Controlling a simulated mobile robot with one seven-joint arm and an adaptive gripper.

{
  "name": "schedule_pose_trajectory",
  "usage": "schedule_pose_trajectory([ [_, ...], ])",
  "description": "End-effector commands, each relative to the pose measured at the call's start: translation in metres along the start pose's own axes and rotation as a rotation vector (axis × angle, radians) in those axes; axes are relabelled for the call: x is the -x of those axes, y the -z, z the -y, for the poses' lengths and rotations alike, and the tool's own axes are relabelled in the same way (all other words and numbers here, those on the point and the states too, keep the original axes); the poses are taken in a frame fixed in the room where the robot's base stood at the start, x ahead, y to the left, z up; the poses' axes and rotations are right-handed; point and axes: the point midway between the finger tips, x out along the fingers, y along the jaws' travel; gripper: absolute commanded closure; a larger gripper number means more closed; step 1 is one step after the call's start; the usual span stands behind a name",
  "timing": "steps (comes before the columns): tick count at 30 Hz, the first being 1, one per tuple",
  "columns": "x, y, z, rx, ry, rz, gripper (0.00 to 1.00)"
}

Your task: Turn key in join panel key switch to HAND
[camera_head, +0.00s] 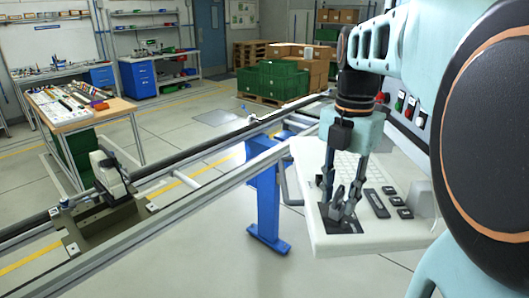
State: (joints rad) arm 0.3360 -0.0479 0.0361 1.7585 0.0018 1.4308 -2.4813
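My gripper (338,208) reaches down over the near left corner of a pale sloped console (318,170). Its dark fingers are over a dark plate (345,227) on that corner and blend with it. I cannot tell whether the fingertips touch anything or how far apart they are. No key or HAND marking can be made out. A panel with red, green and dark controls (411,107) shows behind my arm, partly hidden by it. I cannot tell which panel carries the key switch.
A dark strip and small dark blocks (405,213) lie on the console right of my gripper, with a keyboard-like area behind. A rail frame (190,197) with a clamp-like device (108,172) runs at left. A blue post (268,205) stands beside the console. My arm covers the right side.

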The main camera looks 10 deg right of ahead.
Motion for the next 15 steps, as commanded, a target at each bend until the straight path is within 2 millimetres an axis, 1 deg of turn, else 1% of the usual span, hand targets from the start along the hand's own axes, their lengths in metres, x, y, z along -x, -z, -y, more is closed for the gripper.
schedule_pose_trajectory([
  [7, -0.0008, 0.0000, 0.0000, 0.000, 0.000, 0.000, 0.71],
  [8, -0.0008, 0.0000, 0.0000, 0.000, 0.000, 0.000, 0.73],
  [15, -0.0008, 0.0000, 0.0000, 0.000, 0.000, 0.000, 1.00],
])
